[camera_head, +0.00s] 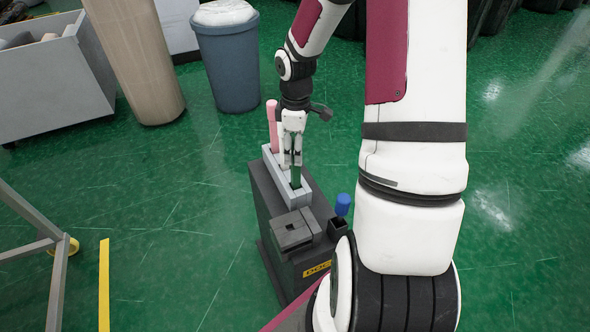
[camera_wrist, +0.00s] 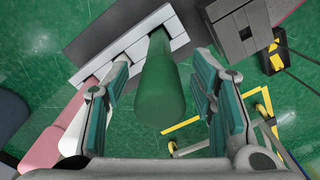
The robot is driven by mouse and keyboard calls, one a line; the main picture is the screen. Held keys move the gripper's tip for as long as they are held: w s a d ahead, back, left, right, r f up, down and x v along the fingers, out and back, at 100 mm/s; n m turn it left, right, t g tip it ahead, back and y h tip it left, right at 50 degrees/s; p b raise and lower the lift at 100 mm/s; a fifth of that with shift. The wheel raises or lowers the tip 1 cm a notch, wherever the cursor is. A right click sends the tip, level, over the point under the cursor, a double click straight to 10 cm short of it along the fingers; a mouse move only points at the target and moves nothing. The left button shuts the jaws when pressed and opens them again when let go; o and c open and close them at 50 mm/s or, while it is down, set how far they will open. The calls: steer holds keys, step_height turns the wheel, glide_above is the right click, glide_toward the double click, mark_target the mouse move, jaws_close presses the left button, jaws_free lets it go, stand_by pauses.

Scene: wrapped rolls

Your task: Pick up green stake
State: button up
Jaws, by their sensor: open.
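The green stake (camera_wrist: 160,92) stands in a slot of the light grey rack (camera_wrist: 178,42), and its rounded end points toward the wrist camera. In the head view a short part of the green stake (camera_head: 296,178) shows below my gripper (camera_head: 292,163), in the rack (camera_head: 291,197). In the wrist view my gripper (camera_wrist: 162,78) is open, with one finger on each side of the stake. A gap shows between the stake and each finger.
A pink stake (camera_head: 272,122) stands at the rack's far end, and a white stake (camera_wrist: 76,132) stands beside it. The rack sits on a dark box (camera_head: 263,200). A grey block (camera_head: 292,232) and a blue-topped piece (camera_head: 343,204) are at its near end.

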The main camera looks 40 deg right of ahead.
step_height(320, 180, down, 2)
jaws_close()
stand_by(0.3)
steer(key=shift+r, duration=0.1)
